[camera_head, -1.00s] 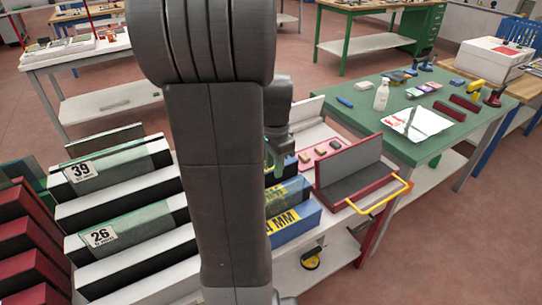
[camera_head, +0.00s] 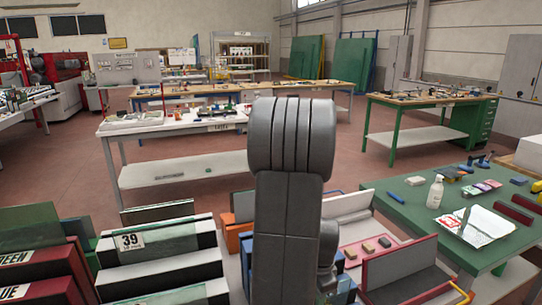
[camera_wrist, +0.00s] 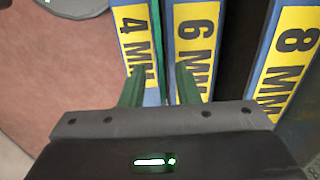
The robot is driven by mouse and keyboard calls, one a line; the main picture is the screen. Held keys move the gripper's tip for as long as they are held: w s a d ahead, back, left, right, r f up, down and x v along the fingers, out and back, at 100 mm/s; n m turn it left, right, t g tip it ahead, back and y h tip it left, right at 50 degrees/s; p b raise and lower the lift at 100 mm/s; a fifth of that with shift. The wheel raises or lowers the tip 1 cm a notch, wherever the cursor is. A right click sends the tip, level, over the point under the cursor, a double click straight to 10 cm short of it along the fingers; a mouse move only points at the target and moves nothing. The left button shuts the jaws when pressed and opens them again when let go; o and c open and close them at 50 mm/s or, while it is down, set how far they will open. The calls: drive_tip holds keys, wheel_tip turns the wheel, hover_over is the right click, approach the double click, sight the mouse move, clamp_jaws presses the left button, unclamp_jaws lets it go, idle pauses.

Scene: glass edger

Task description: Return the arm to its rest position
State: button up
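My arm (camera_head: 287,215) stands upright in the middle of the head view and hides my gripper there. In the wrist view my gripper (camera_wrist: 158,86) shows two green fingers spread apart, with no object clearly held between them. Below the fingers are blue rack dividers with yellow labels: a 4 MM label (camera_wrist: 138,42), a 6 MM label (camera_wrist: 195,40) and an 8 MM label (camera_wrist: 290,62). The fingers overlap the lower part of the 4 MM and 6 MM labels in the picture; I cannot tell their height above the rack.
A rack with a 39 label (camera_head: 130,241) stands left of my arm. A green table (camera_head: 415,205) holds a spray bottle (camera_head: 435,192). A white table (camera_head: 175,128) stands behind; open floor lies between.

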drive_tip(key=shift+f, duration=0.4)
idle(0.3)
